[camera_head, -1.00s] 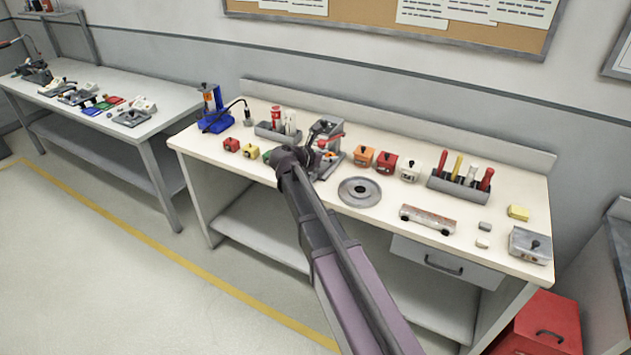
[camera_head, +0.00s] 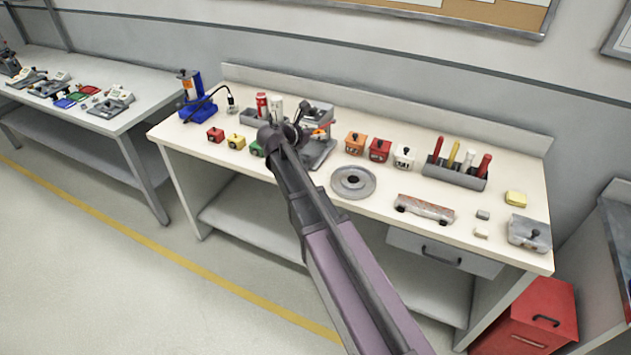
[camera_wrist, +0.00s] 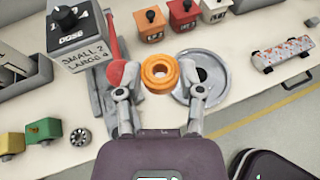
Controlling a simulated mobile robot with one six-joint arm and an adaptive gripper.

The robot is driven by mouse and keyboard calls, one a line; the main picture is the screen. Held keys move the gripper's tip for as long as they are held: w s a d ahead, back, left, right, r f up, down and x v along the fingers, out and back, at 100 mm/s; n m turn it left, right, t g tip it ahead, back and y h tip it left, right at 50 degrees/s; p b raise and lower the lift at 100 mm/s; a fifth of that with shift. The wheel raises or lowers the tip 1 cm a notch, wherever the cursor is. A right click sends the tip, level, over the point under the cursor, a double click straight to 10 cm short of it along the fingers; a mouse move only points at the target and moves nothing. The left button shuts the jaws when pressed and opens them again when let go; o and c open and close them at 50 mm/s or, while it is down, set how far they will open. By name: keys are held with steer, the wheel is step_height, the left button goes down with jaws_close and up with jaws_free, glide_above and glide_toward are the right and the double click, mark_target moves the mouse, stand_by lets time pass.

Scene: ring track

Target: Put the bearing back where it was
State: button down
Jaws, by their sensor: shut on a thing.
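An orange ring-shaped bearing (camera_wrist: 159,72) is between the fingertips of my gripper (camera_wrist: 159,84) in the wrist view, held above the bench. Its hole faces the camera. In the head view my gripper is mostly hidden behind my arm, near the grey machine (camera_head: 318,152) with a red part. A grey dial box (camera_wrist: 78,38) with a black knob, lettered "DOSE", stands left of the gripper in the wrist view. A round grey dish (camera_head: 353,182) lies right of the machine; the bearing overlaps its left side in the wrist view (camera_wrist: 216,96). A small grey wheel-like part (camera_wrist: 78,136) lies at lower left.
Orange (camera_head: 355,144), red (camera_head: 379,150) and white (camera_head: 403,156) boxes stand behind the dish. A tool rack (camera_head: 455,177), a toy-like car (camera_head: 425,209) and a grey block (camera_head: 528,233) are on the right. Small red, yellow and green boxes are on the left.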

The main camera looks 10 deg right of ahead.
steer(key=shift+a+f, duration=0.1)
steer(key=s+a+f+b, duration=0.5)
steer(key=f+b, duration=0.2)
steer(key=s+a+f+n+t+y+b, duration=0.1)
steer(key=s+a+f+b, duration=0.4)
steer(key=f+b, duration=0.3)
steer(key=shift+s+a+n+t, duration=0.25)
steer(key=shift+a+n+t, duration=0.05)
steer(key=shift+a, duration=0.05)
steer(key=b, duration=0.2)
glide_above(315, 178)
steer(key=s, duration=0.2)
steer(key=shift+s+a+f, duration=0.2)
steer(key=shift+f, duration=0.55)
steer(key=shift+f, duration=0.1)
steer(key=shift+f+b, duration=1.55)
steer(key=shift+f, duration=0.1)
steer(key=shift+f, duration=0.1)
